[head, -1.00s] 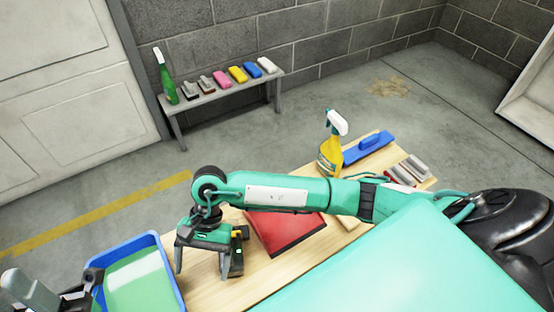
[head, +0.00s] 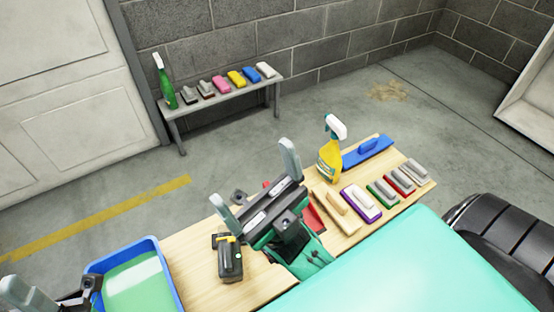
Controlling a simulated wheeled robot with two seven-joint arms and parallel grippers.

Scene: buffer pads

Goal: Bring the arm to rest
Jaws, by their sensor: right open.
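My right gripper (head: 256,187) shows in the middle of the head view, above the wooden table. Its two grey fingers point up and away and stand wide apart, with nothing between them. Its teal arm comes up from below and covers part of the table. My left gripper (head: 28,294) shows only in part at the lower left corner, as a grey finger near dark parts. Whether it is open or shut cannot be seen.
The wooden table (head: 195,244) carries a blue tray (head: 164,262) of green liquid, a yellow spray bottle (head: 330,156), several pads and a mostly hidden red item (head: 313,218). A bench (head: 222,98) with a green bottle (head: 164,82) and several pads stands by the wall.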

